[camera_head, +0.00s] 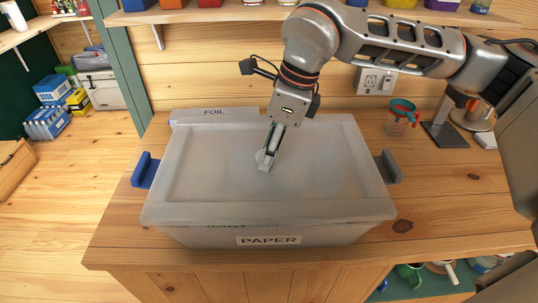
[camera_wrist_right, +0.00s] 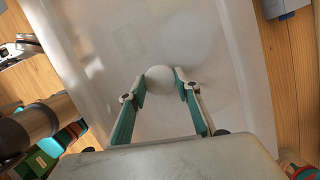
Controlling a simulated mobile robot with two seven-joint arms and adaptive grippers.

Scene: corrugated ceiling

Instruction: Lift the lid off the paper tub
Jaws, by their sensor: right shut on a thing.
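The paper tub (camera_head: 210,237) is a translucent grey box with a "PAPER" label, standing on the wooden counter. It has a blue handle on its left side and a grey one on its right. Its pale lid (camera_head: 320,165) lies over the top and looks level; it also fills the right wrist view (camera_wrist_right: 110,50). My right gripper (camera_head: 267,160) reaches down to the middle of the lid. In the right wrist view its fingers are shut on the round white lid knob (camera_wrist_right: 159,80). The head view mostly hides the knob behind the fingers. My left gripper is not in view.
A box labelled "FOIL" (camera_head: 215,115) stands behind the tub at left. A clear cup with a teal rim (camera_head: 402,118) and a metal stand (camera_head: 445,134) are on the counter at right. The counter's front right (camera_head: 450,215) is clear. A shelf (camera_head: 205,15) runs above.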

